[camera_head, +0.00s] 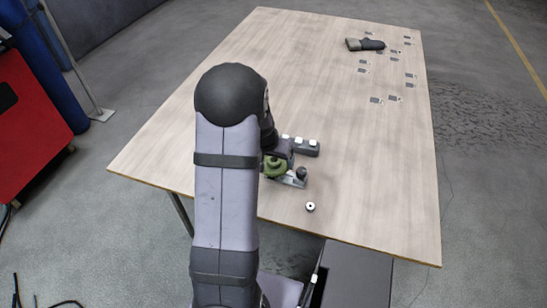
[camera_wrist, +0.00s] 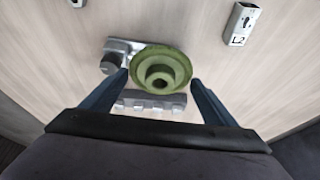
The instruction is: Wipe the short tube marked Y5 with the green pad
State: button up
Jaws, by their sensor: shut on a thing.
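The green pad (camera_wrist: 178,60) is round with a raised hub. My gripper (camera_wrist: 160,76) is shut on it, one finger on each side, in the wrist view. The pad also shows in the head view (camera_head: 273,164), just right of my arm. It is over or on a metal plate with a dark knob; I cannot tell whether they touch. A short, pale, round piece with a dark hole (camera_head: 310,206) stands near the table's front edge, apart from the pad. It may be the short tube, but no Y5 mark is readable. Its edge shows at the top of the wrist view (camera_wrist: 78,2).
The metal plate (camera_head: 292,182) has a dark knob (camera_wrist: 109,62) at one end. A dark bar with several white knobs (camera_head: 312,151) lies beside it. A metal piece marked L2 (camera_wrist: 241,22) is at upper right. Several small labelled pieces and a dark tool (camera_head: 372,44) lie far back.

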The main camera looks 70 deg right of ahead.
notch_tip(320, 180, down, 3)
jog(key=shift+f+b, duration=0.1)
jog(key=shift+b, duration=0.8)
jog(key=shift+d+r+p, duration=0.25)
jog(key=shift+d+p, duration=0.05)
jog(key=shift+p, duration=0.1)
jog(key=shift+d+f+p, duration=0.2)
jog(key=shift+d+p, duration=0.45)
jog(key=shift+d, duration=0.1)
jog(key=shift+c, duration=0.5)
jog(key=shift+s+d+p, duration=0.15)
jog(key=shift+d+p, duration=1.05)
jog(key=shift+d, duration=0.65)
jog(key=shift+a+f+b, duration=0.25)
jog(key=shift+f+b, duration=0.1)
jog(key=a+b, duration=0.4)
jog(key=a, duration=0.1)
jog(key=shift+a, duration=0.15)
jog(key=r+p, duration=0.3)
jog(key=r, duration=0.1)
jog(key=r+p, duration=0.3)
jog(key=r, duration=0.1)
jog(key=shift+w+r+p, duration=0.2)
jog(key=shift+r+p, duration=0.1)
jog(key=shift+r, duration=0.05)
